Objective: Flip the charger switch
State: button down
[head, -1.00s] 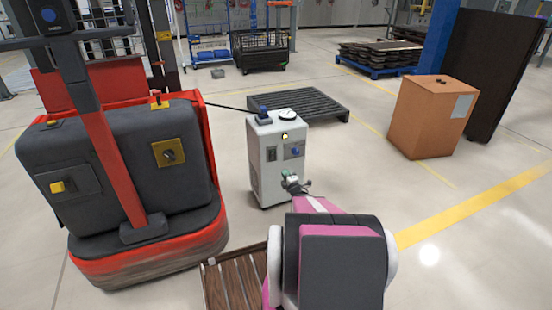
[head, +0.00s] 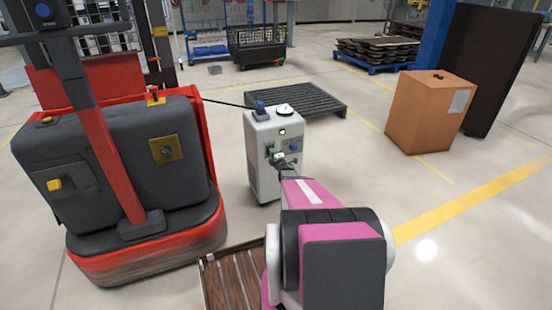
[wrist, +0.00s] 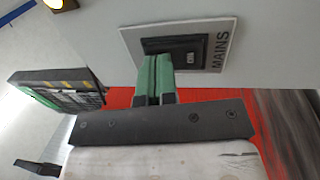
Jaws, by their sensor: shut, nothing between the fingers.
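The charger is a grey-white cabinet (head: 262,178) standing right of the red machine. In the wrist view its black mains switch (wrist: 191,56) sits on a pale plate marked MAINS. My gripper (wrist: 156,62) is shut and empty, its green fingers together. The fingertips overlap the left lower edge of the switch's black frame in the picture; I cannot tell whether they touch it. In the head view my gripper (head: 271,151) is in front of the charger's upper face and covers most of the switch.
A lit yellow lamp (head: 282,132) and a blue knob (head: 293,146) are on the charger front. A red and grey machine (head: 110,170) stands close at left, with a cable to the charger. A dark pallet (head: 300,99) lies behind. A brown box (head: 430,112) stands at right.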

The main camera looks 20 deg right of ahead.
jog(key=shift+w+r, duration=0.1)
jog(key=shift+w, duration=0.2)
jog(key=shift+w+g, duration=0.15)
jog(key=shift+g, duration=0.15)
dwell(0.3)
